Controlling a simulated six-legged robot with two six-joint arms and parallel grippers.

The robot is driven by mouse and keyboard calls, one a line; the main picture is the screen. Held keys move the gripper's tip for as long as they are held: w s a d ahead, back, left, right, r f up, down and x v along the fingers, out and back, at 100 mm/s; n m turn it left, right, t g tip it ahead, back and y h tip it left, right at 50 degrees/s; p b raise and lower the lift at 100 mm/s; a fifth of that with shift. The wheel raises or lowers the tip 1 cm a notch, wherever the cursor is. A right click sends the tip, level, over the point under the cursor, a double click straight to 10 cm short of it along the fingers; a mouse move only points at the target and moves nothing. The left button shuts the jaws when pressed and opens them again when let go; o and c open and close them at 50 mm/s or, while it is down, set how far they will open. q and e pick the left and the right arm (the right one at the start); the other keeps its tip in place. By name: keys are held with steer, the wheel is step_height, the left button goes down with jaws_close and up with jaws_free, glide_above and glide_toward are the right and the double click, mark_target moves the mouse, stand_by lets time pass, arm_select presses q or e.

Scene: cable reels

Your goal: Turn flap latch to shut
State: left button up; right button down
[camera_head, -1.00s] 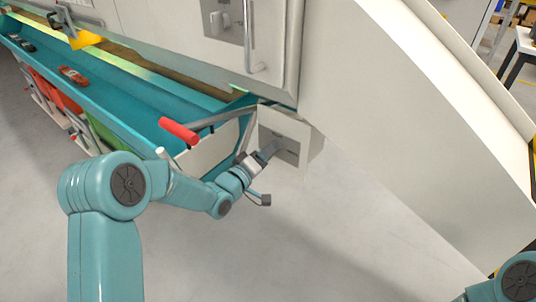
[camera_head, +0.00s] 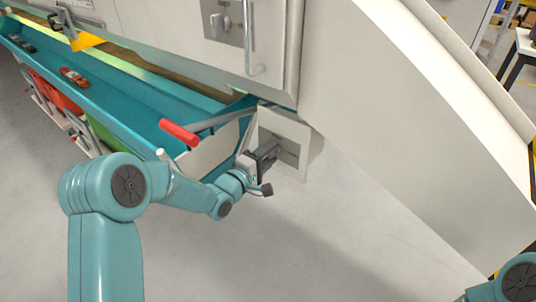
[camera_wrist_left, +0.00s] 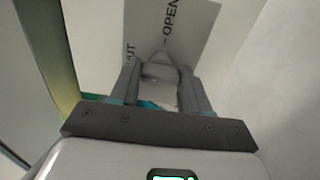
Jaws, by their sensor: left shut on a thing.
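The flap latch (camera_wrist_left: 160,72) is a small grey handle on a grey plate (camera_wrist_left: 190,22) lettered "OPEN", with a partly covered word ending in "UT" to its left. In the head view the plate (camera_head: 291,149) sits on a pale box under the big cabinet. My left gripper (camera_head: 268,154) is at the plate, and in the left wrist view its fingers (camera_wrist_left: 160,88) are shut on the latch handle, one on each side. The fingers hide much of the latch in the head view. My right gripper is out of view.
A red-ended lever (camera_head: 180,133) sticks out just left of my left gripper. A teal trough (camera_head: 110,95) with small items runs to the upper left. A large pale chute panel (camera_head: 410,140) is on the right. The floor below is clear.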

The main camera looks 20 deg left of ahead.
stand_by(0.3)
arm_select(q)
steer(key=o, duration=1.1)
steer(key=shift+c, duration=0.2)
steer(key=p+v, duration=0.2)
steer(key=v, duration=1.4)
steer(key=shift+s, duration=0.2)
